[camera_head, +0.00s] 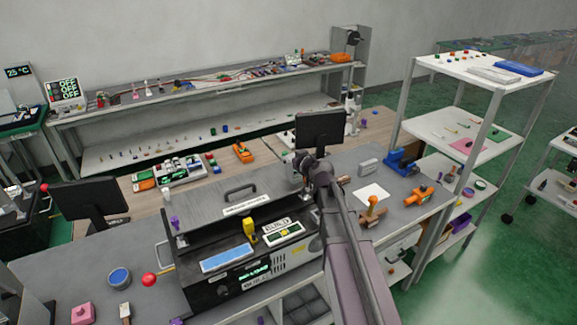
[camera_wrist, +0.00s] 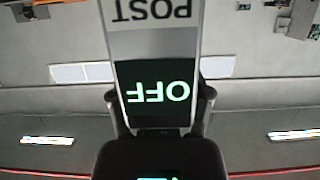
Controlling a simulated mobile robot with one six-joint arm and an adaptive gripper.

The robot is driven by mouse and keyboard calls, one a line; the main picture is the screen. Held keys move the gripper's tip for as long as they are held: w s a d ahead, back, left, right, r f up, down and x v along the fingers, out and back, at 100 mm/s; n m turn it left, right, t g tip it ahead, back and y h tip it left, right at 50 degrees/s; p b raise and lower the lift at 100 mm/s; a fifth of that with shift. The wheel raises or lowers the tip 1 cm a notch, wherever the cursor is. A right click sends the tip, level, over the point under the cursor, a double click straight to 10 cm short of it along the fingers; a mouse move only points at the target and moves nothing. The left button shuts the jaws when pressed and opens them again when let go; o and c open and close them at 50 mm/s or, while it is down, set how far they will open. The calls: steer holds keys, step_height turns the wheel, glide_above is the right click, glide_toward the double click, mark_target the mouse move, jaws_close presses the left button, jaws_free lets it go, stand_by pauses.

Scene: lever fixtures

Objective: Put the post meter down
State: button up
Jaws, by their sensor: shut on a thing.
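The post meter (camera_wrist: 155,75) fills the top middle of the wrist view. It has a pale body with POST lettering and a dark screen reading OFF in pale green, all upside down in this view. My gripper (camera_wrist: 158,98) is shut on it, with one dark finger at each side. In the head view my arm reaches up from the lower right to my gripper (camera_head: 308,166), over the grey bench (camera_head: 350,184). I cannot clearly make out the meter there.
A machine with a grey lid (camera_head: 235,205) stands left of my arm. A dark monitor (camera_head: 320,130) is just behind my gripper. Orange and blue fixtures (camera_head: 402,162) are at the right of the bench. A white shelf rack (camera_head: 470,75) stands farther right.

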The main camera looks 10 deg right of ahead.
steer(key=shift+f+b, duration=0.9)
steer(key=shift+f, duration=0.25)
steer(key=shift+w+f, duration=0.1)
steer(key=shift+f, duration=0.05)
steer(key=o, duration=1.4)
steer(key=shift+c, duration=0.2)
steer(key=shift+r, duration=0.2)
steer(key=shift+s+r, duration=0.1)
steer(key=shift+s, duration=0.1)
steer(key=p+v, duration=0.3)
steer(key=v, duration=0.8)
steer(key=shift+s+p, duration=0.3)
steer(key=shift+d, duration=0.15)
